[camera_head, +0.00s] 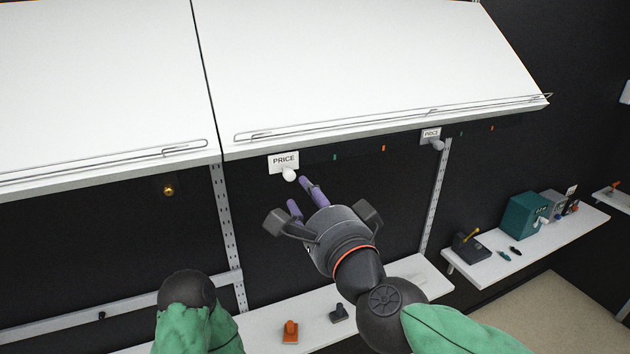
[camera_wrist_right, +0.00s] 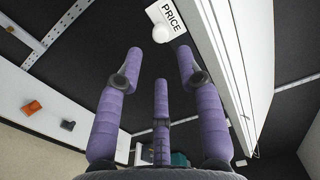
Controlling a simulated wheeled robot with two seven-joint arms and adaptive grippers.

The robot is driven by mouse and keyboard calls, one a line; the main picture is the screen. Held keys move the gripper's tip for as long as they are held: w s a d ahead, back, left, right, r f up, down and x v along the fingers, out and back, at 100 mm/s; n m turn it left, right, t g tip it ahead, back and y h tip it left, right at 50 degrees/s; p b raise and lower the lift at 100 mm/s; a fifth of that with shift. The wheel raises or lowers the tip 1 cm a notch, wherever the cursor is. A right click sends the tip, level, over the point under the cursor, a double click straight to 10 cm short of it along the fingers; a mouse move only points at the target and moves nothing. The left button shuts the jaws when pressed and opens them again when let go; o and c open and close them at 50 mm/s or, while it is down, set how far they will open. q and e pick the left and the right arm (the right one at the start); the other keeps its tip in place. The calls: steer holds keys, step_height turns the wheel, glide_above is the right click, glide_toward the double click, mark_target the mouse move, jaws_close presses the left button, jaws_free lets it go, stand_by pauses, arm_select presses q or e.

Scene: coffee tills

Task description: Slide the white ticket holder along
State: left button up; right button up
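A white ticket holder (camera_head: 283,159) marked PRICE, with a round white knob (camera_head: 289,175), hangs at the front edge of the large white shelf. It also shows at the top of the right wrist view (camera_wrist_right: 167,18). My right gripper (camera_head: 299,194) is just below and right of this holder. In the right wrist view its purple fingers (camera_wrist_right: 160,70) are spread apart with nothing between them, and the knob is beyond the fingertips, apart from them. My left gripper is not in view; only part of my left arm shows at the bottom.
A second PRICE holder (camera_head: 431,134) with a grey knob is farther right on the edge. A green mark (camera_head: 334,157) and an orange mark (camera_head: 383,148) lie between them. A lower shelf (camera_head: 262,328) holds an orange item (camera_head: 290,331). A side shelf (camera_head: 570,230) holds a teal box (camera_head: 526,217).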

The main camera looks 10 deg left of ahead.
mark_target(291, 178)
steer(key=b+x, duration=0.1)
steer(key=x, duration=0.6)
steer(key=shift+w+a, duration=0.35)
steer(key=shift+w, duration=0.05)
steer(key=shift+c, duration=0.5)
jaws_close()
